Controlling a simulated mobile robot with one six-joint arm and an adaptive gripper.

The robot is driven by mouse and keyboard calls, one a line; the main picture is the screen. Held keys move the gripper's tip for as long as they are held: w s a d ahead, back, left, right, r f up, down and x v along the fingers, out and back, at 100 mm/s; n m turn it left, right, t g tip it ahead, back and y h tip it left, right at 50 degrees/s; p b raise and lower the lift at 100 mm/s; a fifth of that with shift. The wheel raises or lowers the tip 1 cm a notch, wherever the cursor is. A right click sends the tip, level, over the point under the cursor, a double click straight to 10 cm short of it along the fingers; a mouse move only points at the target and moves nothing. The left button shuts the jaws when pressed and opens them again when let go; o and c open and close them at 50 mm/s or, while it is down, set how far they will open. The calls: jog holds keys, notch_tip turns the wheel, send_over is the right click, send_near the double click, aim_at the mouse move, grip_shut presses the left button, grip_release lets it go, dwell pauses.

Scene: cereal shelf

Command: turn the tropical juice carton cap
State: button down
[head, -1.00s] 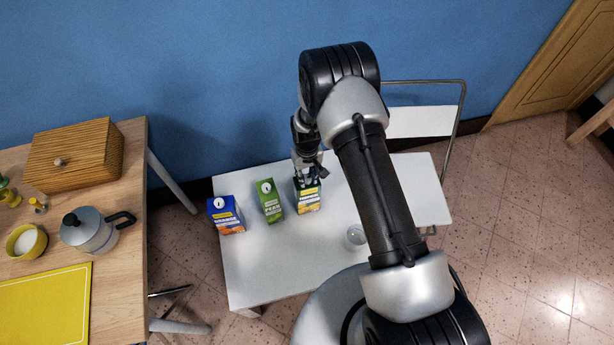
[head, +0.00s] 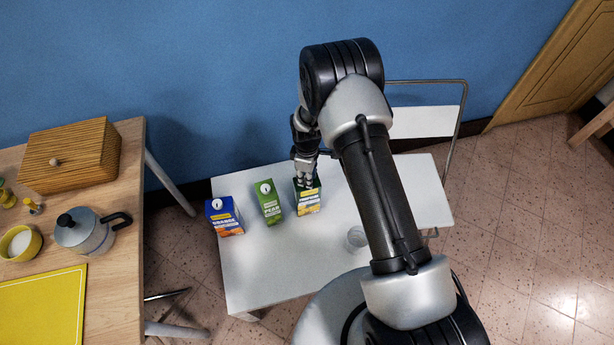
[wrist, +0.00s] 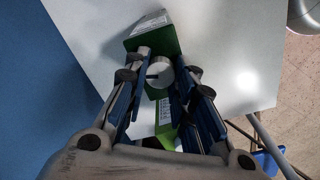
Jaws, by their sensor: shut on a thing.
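The tropical juice carton (head: 308,201) is dark green with yellow artwork and stands upright, the rightmost of three cartons on the white table. My gripper (head: 305,180) is over its top, pointing down. In the wrist view, the carton's white round cap (wrist: 159,73) with a dark line across it lies between the two fingers of my gripper (wrist: 160,80). The fingers are shut on the cap. The carton's dark green side (wrist: 155,38) shows beyond the fingers. In the head view my gripper hides the cap.
A green pear carton (head: 269,203) stands close to the left, and a blue orange carton (head: 225,216) farther left. A clear glass (head: 357,237) stands to the right on the white table (head: 275,265).

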jog(key=shift+n, duration=1.6)
jog(key=c, duration=1.3)
grip_release()
notch_tip(320, 180, up, 12)
